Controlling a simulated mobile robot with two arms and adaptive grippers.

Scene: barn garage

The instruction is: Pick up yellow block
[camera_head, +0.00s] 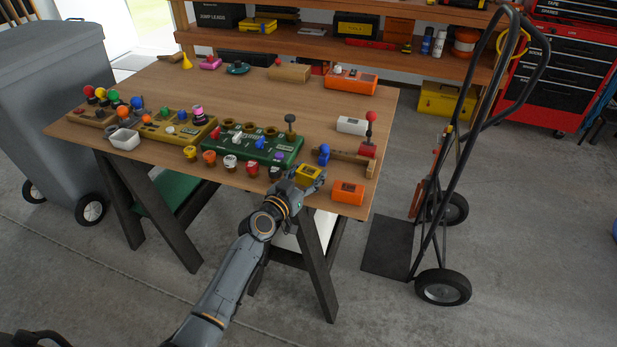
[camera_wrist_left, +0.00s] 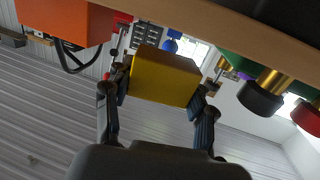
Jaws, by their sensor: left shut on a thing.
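The yellow block (camera_head: 307,174) is at the front edge of the wooden table (camera_head: 230,90), between the fingers of my left gripper (camera_head: 302,181). In the left wrist view, the yellow block (camera_wrist_left: 165,77) sits between the two fingertips of my left gripper (camera_wrist_left: 160,92), with a finger against each side. My left gripper is shut on it. Whether the block still touches the tabletop is hard to tell. My right gripper is not in view.
An orange block (camera_head: 347,192) lies just right of the gripper, and a green panel (camera_head: 248,146) with knobs lies to its left. A black hand truck (camera_head: 440,200) stands right of the table.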

